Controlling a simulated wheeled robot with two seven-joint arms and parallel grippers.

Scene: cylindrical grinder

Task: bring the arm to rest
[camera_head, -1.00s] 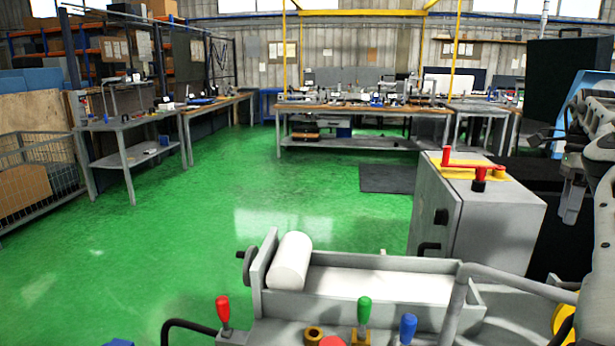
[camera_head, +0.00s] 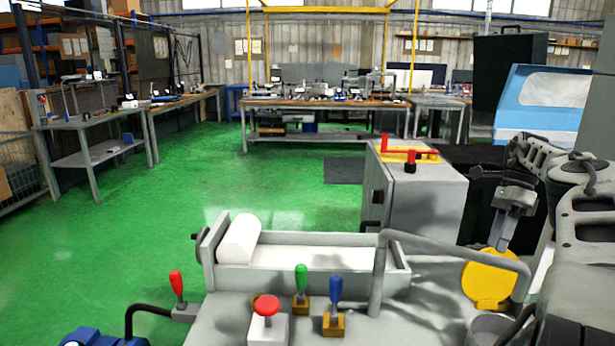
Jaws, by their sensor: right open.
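My right arm comes in from the right edge. Its grey gripper (camera_head: 499,238) hangs with the fingers pointing down, just above a yellow round part (camera_head: 486,287) of the grinder in this view. The gripper is open, and no object shows between its fingers. I cannot tell whether it touches the yellow part. The grey grinder (camera_head: 235,325) fills the bottom of the view. My left gripper is not in view.
A white roll (camera_head: 239,239) lies in the grinder's tray. Red, green and blue levers and a red button (camera_head: 266,306) stand in front. A bent grey pipe (camera_head: 440,247) rises left of my gripper. A grey cabinet (camera_head: 425,205) stands behind. Green floor (camera_head: 150,235) is clear at left.

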